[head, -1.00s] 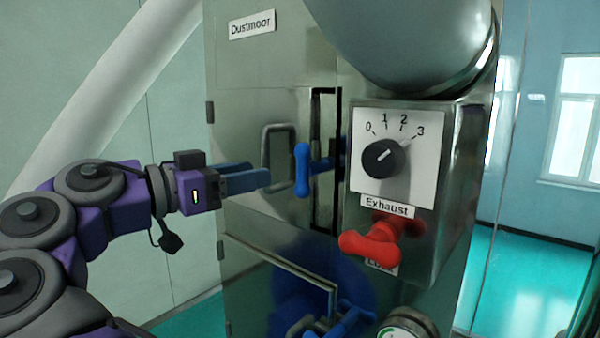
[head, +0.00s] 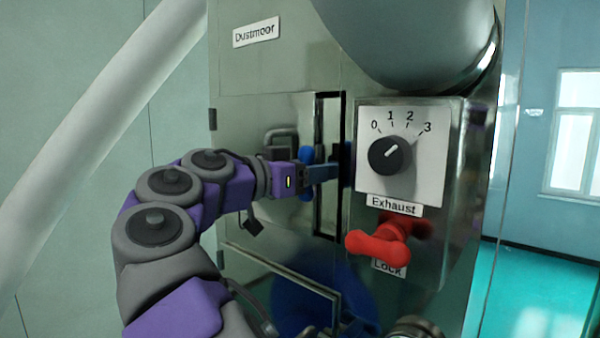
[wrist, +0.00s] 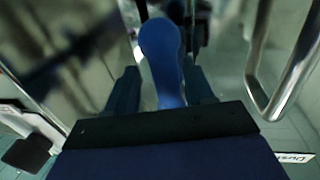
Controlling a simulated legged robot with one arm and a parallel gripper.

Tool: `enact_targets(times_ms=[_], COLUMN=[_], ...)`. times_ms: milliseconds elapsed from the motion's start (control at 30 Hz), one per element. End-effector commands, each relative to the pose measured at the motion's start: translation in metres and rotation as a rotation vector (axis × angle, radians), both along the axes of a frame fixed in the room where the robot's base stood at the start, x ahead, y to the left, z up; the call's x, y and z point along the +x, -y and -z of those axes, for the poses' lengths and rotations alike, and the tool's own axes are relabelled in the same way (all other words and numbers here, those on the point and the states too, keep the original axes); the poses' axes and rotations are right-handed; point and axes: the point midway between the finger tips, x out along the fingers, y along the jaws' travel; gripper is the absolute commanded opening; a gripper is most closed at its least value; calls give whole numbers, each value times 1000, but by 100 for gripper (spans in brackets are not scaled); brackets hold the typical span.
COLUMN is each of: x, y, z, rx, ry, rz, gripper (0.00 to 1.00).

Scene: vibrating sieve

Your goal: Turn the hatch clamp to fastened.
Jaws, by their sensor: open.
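The hatch clamp is a blue handle (head: 306,158) at the edge of the upper metal hatch (head: 240,125), partly hidden behind my gripper in the head view. In the wrist view the blue handle (wrist: 163,50) stands between my two fingers, its rounded end pointing up the picture. My gripper (head: 325,172) is at the clamp, and its fingers (wrist: 161,75) are open on either side of the handle. A gap shows on the upper part; whether either finger touches lower down is hard to tell.
A dial box (head: 440,130) with a dark knob (head: 390,154) is just right of my gripper. A red lock handle (head: 380,242) sticks out below the dial. The hatch's metal pull handle (wrist: 270,95) is close on the right in the wrist view. A lower hatch (head: 285,275) is below.

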Motion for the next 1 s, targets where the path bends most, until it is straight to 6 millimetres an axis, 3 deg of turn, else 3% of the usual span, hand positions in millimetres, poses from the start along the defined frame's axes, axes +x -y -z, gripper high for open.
enact_targets(times_ms=[233, 700, 1000], x=[1, 2, 2], y=[-16, -21, -22], z=[3, 3, 3], rx=[-13, -17, -41], ry=[-1, 0, -17], rz=[11, 3, 4], gripper=[46, 1, 0])
